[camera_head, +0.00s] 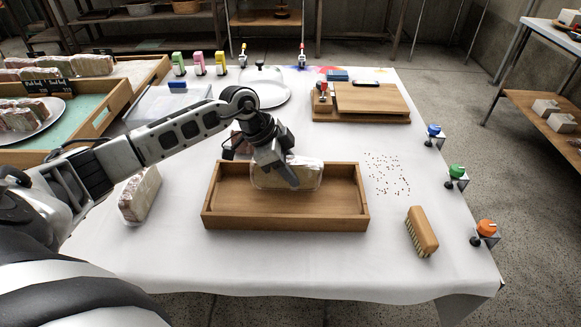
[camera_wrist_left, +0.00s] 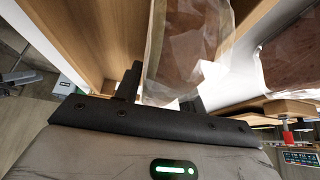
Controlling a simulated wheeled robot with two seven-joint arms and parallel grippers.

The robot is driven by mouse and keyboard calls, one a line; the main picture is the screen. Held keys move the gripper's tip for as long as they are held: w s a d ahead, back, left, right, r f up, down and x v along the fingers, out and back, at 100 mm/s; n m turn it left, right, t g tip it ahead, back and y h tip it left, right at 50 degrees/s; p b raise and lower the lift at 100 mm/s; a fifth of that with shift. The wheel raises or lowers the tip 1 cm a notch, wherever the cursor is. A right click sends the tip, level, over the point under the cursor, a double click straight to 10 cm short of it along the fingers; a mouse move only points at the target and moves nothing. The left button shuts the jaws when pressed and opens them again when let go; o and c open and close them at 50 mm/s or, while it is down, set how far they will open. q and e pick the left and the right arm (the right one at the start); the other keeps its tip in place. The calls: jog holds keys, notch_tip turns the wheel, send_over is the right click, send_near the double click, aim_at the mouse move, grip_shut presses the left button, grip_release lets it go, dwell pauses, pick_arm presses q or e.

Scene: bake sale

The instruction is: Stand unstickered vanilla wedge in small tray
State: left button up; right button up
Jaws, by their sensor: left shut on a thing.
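My left gripper (camera_head: 284,172) is over the small wooden tray (camera_head: 285,222) and is shut on a wrapped wedge (camera_head: 307,174). The wedge is in clear film, light on top, and sits at the tray's back side; I cannot tell whether it touches the floor. In the left wrist view the wedge (camera_wrist_left: 195,50) is between the two fingers (camera_wrist_left: 162,88), beside a wooden tray wall (camera_wrist_left: 75,35). No sticker shows on its visible faces. Another wrapped wedge (camera_head: 140,195) stands on the cloth left of the tray. A further wrapped piece (camera_head: 240,143) is partly hidden behind my arm. My right gripper is not in view.
A brush (camera_head: 422,230) and scattered crumbs (camera_head: 388,174) lie right of the tray. Wooden boards (camera_head: 370,101), a domed plate (camera_head: 262,92) and colored clamps (camera_head: 456,173) stand around. The front cloth (camera_head: 300,262) is clear.

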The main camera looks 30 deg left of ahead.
pick_arm(q)
jog(key=shift+f, duration=0.4)
dwell(0.3)
jog(key=o, duration=0.8)
jog(key=shift+c, duration=0.2)
